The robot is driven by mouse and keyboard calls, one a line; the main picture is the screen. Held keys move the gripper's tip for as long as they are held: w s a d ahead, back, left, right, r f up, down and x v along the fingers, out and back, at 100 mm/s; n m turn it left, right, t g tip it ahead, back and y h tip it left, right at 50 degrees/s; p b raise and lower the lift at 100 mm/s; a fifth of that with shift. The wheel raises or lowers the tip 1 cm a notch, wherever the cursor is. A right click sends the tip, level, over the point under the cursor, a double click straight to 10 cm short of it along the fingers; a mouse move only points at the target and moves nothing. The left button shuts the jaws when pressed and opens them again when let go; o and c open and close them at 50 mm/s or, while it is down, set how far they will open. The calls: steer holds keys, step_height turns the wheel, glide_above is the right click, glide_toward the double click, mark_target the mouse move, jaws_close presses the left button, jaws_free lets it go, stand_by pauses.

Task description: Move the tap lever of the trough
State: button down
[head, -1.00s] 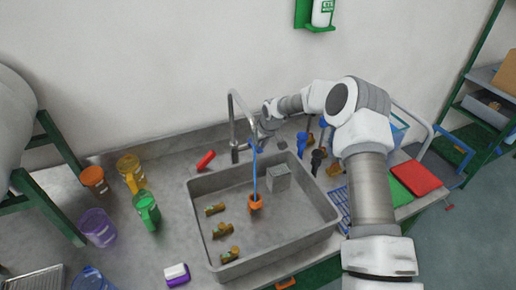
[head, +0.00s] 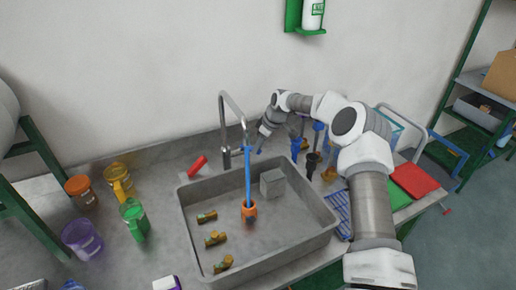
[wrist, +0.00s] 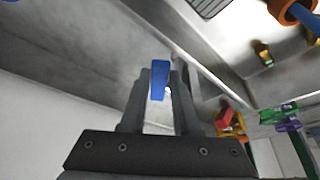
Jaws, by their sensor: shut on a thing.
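The trough (head: 187,235) is a grey sink basin set in the metal counter. Its tap (head: 222,120) is a tall curved metal spout at the trough's back edge. A blue column (head: 247,180), which looks like water, runs from the spout down to an orange piece (head: 249,210) in the basin. My gripper (head: 260,146) reaches in from the right, just right of the tap's base. In the wrist view, the blue tap lever (wrist: 160,80) stands between the fingertips of my gripper (wrist: 160,92), which is shut on it.
Several brass fittings (head: 213,239) and a grey block (head: 271,182) lie in the trough. A red object (head: 198,166) lies left of the tap. Yellow (head: 119,182), green (head: 134,218) and purple (head: 82,238) cups stand at left. Blue and dark upright tools (head: 313,160) stand close to my arm.

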steer(key=c, duration=0.6)
jaws_free()
steer(key=shift+c, duration=0.2)
steer(key=b+v, duration=0.1)
steer(key=v, duration=1.6)
steer(key=shift+r, duration=0.3)
steer(key=shift+s+a, duration=0.1)
